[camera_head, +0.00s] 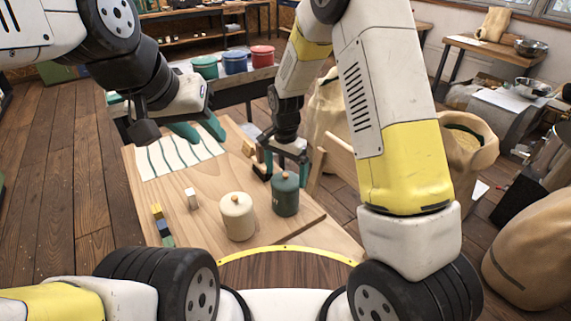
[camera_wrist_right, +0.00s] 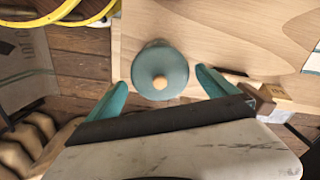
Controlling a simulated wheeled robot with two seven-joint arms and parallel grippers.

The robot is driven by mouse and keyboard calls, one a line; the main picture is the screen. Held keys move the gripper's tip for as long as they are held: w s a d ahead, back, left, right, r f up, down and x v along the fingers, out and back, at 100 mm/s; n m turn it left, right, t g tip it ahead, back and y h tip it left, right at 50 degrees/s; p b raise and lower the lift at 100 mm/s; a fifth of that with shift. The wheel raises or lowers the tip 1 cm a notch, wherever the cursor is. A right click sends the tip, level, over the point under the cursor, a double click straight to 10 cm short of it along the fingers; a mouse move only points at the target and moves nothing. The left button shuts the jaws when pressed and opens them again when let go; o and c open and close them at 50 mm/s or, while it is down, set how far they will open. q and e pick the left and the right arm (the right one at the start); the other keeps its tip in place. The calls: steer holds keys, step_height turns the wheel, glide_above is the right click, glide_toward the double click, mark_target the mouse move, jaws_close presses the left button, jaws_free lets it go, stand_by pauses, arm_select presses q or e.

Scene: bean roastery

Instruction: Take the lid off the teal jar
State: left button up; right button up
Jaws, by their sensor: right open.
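The teal jar (camera_head: 285,198) stands upright on the wooden table, with its lid (camera_wrist_right: 160,70) on and a light wooden knob (camera_wrist_right: 160,82) at the lid's centre. My right gripper (camera_head: 286,166) is open above the jar. In the right wrist view its two teal fingers sit on either side of the lid, with gaps to it, and hold nothing. My left gripper (camera_head: 200,129) hangs over the striped cloth at the table's back left. Its two fingers are apart and nothing shows between them.
A cream jar (camera_head: 237,216) with a lid stands just left of the teal jar. Small wooden blocks (camera_head: 249,148) lie behind, near my right gripper. Bare table (camera_head: 205,235) lies at front left.

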steer(key=shift+f, duration=0.2)
steer(key=shift+s, duration=0.1)
steer(key=c, duration=1.5)
